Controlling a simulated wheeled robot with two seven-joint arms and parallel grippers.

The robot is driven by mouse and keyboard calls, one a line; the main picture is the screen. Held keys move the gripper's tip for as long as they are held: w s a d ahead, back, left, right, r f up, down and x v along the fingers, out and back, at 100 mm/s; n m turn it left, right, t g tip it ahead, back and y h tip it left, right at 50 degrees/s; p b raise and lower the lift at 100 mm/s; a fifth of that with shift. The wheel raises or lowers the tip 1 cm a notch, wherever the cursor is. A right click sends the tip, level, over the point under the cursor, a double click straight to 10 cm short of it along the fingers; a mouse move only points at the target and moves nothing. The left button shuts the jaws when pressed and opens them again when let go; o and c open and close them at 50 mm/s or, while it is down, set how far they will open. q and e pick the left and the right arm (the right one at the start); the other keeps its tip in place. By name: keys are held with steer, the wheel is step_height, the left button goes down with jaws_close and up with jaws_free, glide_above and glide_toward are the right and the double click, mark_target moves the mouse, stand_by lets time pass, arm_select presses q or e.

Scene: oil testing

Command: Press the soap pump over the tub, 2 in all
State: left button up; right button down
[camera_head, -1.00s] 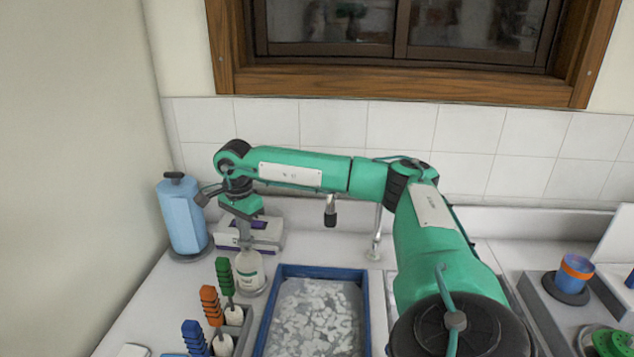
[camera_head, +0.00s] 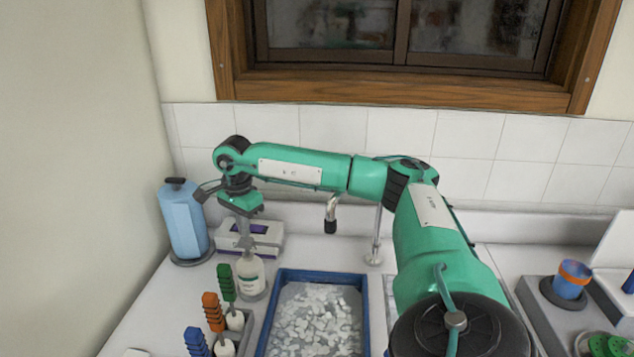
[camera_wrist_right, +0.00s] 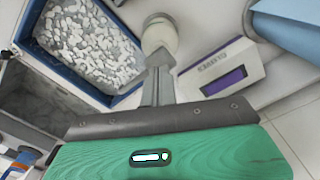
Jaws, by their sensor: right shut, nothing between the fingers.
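The soap pump bottle (camera_head: 251,279) is pale, with a label, and stands upright on the counter to the left of the tub. The tub (camera_head: 365,318) is a blue-rimmed tray holding many white pieces; its rim also shows in the right wrist view (camera_wrist_right: 65,77). My right gripper (camera_head: 245,248) is shut and empty, pointing down directly over the bottle's top. In the right wrist view, its closed fingers (camera_wrist_right: 158,70) hide most of the pump head, and the bottle (camera_wrist_right: 159,36) shows just beyond them. I cannot tell whether the fingertips touch the pump. My left gripper is out of view.
A rack with green, orange and blue handles (camera_head: 212,311) stands in front. A tap (camera_head: 375,240) rises behind the tub.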

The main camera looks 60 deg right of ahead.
steer(key=shift+f, duration=0.1)
stand_by(0.3)
steer(key=shift+f+b, duration=0.95)
steer(key=shift+f, duration=0.4)
steer(key=shift+r+p, duration=0.95)
steer(key=shift+r, duration=0.55)
steer(key=shift+r+p, duration=1.9)
steer(key=shift+r, duration=1.1)
